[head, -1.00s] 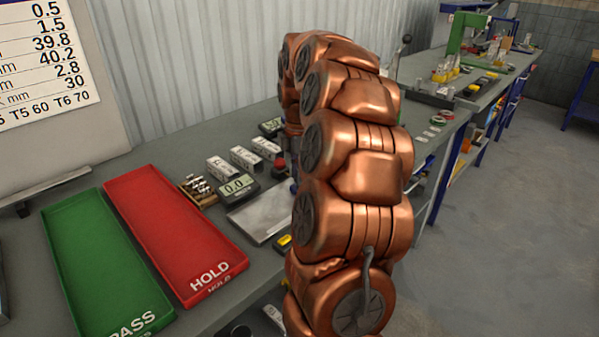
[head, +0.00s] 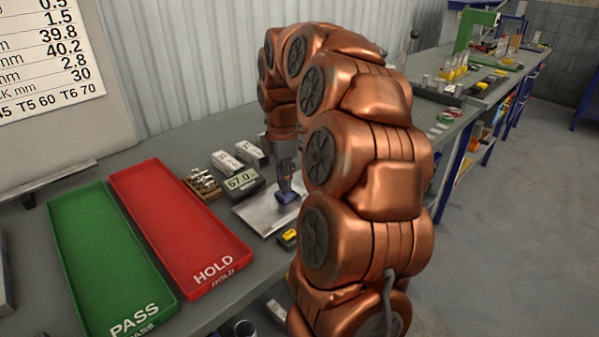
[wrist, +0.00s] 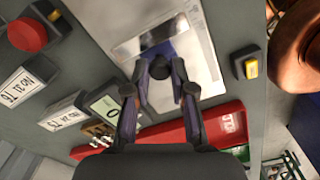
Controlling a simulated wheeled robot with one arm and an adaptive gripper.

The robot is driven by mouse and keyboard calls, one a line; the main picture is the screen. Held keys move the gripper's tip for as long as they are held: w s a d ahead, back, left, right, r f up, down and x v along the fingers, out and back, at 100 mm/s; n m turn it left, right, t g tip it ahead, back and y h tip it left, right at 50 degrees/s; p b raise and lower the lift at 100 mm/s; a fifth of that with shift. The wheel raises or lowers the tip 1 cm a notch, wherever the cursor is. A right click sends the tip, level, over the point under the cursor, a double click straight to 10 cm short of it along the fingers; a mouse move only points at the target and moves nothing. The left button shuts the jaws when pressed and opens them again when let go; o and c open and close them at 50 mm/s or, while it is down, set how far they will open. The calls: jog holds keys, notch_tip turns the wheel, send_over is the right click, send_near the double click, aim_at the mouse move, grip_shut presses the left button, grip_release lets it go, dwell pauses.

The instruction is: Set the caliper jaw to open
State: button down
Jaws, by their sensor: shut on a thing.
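My gripper (head: 286,190) points down at a pale metal plate (head: 252,218) on the bench. In the wrist view, my gripper's fingers (wrist: 158,78) close around a small dark round knob (wrist: 160,66) above or on the plate (wrist: 207,50). A blue part shows around the knob; I cannot tell whether this is the caliper's jaw. A digital readout (head: 242,181) left of the plate shows what looks like 57.0. It is partly hidden in the wrist view (wrist: 105,108). No whole caliper can be made out.
A red HOLD tray (head: 180,225) and a green PASS tray (head: 105,262) lie to the left. A yellow-black item (head: 288,239) lies near the bench edge. The wrist view shows a red button (wrist: 27,35).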

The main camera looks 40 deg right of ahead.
jog(key=shift+a, duration=1.8)
jog(key=c, duration=1.3)
grip_release()
jog(key=shift+a, duration=0.15)
jog(key=o, duration=0.3)
jog(key=shift+r, duration=6)
